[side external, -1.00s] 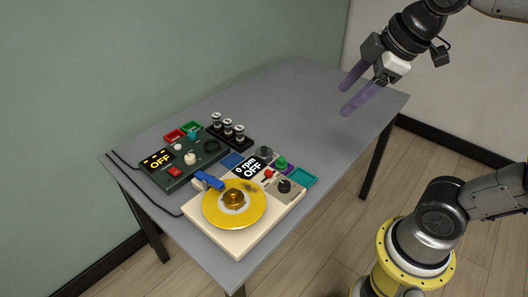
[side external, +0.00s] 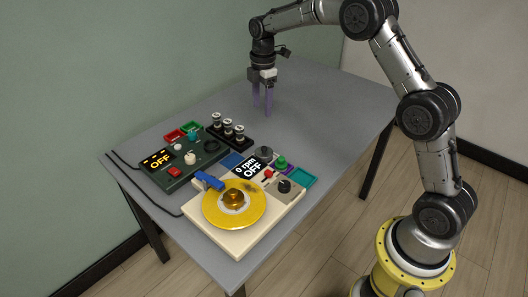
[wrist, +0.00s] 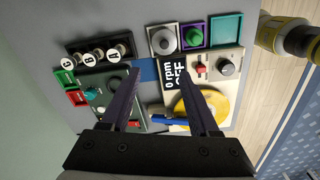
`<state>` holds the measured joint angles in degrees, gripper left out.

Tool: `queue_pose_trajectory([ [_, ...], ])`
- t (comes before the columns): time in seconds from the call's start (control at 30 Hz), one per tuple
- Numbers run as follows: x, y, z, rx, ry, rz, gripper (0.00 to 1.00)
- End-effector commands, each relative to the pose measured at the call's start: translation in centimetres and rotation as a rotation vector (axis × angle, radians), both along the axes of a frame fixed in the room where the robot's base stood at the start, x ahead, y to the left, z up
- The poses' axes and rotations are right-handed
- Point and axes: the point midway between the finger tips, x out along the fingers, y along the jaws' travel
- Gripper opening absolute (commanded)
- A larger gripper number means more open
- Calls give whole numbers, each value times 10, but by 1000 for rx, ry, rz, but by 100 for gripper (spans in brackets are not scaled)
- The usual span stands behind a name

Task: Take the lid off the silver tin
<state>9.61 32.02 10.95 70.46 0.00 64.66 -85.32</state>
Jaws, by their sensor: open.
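My gripper (side external: 262,110) is open and empty, pointing down above the table, behind the tin in the side view. In the wrist view my gripper (wrist: 160,74) has its two dark purple fingers apart, with nothing between them.
A green knobbed piece (side external: 281,162) sits beside the tin, then an empty teal tray (side external: 303,178). The cream turntable unit (side external: 225,240) carries a yellow disc (side external: 213,211). A dark control box (side external: 200,175) and several lettered spools (side external: 228,127) stand left. The far tabletop is clear.

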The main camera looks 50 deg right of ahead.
Motion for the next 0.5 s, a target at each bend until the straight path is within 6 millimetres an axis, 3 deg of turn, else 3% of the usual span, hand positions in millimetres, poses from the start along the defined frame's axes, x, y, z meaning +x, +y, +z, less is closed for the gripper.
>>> queue_pose_trajectory([
  [0.5,-4,-4,-85,7,37,-11,62],
])
